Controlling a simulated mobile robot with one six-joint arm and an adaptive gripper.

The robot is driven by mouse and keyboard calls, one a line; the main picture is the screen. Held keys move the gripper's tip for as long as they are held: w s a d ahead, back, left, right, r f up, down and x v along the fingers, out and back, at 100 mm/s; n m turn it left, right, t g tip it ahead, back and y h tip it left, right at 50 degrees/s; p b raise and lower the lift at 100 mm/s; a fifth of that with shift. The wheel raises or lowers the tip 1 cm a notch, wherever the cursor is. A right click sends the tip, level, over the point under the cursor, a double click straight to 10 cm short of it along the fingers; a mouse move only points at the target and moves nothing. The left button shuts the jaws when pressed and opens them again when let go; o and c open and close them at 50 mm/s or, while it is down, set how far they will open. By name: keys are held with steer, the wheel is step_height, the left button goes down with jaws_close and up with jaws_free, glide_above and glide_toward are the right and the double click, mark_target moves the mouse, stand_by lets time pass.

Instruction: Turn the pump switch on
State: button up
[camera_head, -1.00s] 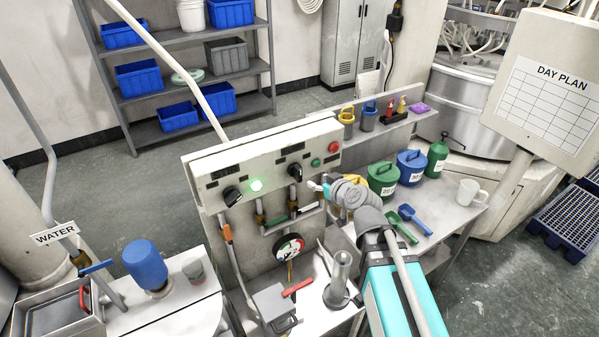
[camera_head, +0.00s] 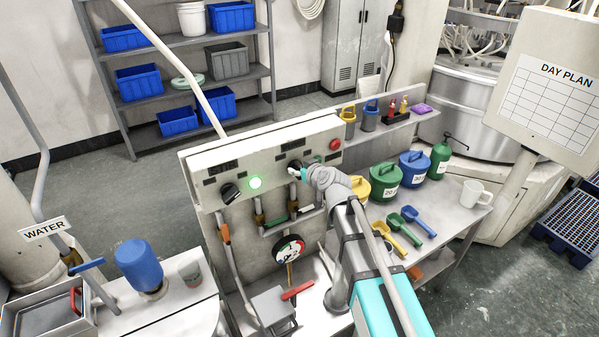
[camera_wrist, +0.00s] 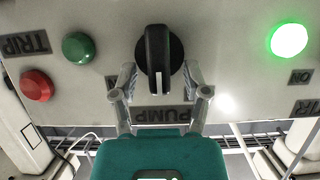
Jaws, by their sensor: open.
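The pump switch is a black rotary knob (camera_wrist: 158,55) above the PUMP label (camera_wrist: 162,115), which appears upside down in the wrist view. Its raised handle runs up and down in that picture. My gripper (camera_wrist: 160,80) is open, with one finger on each side of the knob's lower part; I cannot tell whether they touch it. In the head view my gripper (camera_head: 298,174) is at the right-hand knob (camera_head: 295,163) on the pale control panel (camera_head: 213,167), covering part of it.
A green lamp (camera_head: 255,183) glows beside another black knob (camera_head: 229,193). In the wrist view a green button (camera_wrist: 78,47) and a red button (camera_wrist: 37,85) are near the pump knob. A gauge (camera_head: 290,249) and pipes are below. Lidded tubs and scoops stand on the right bench.

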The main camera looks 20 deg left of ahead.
steer(key=shift+w+a+f, duration=0.15)
steer(key=shift+a, duration=0.05)
jaws_close()
stand_by(0.3)
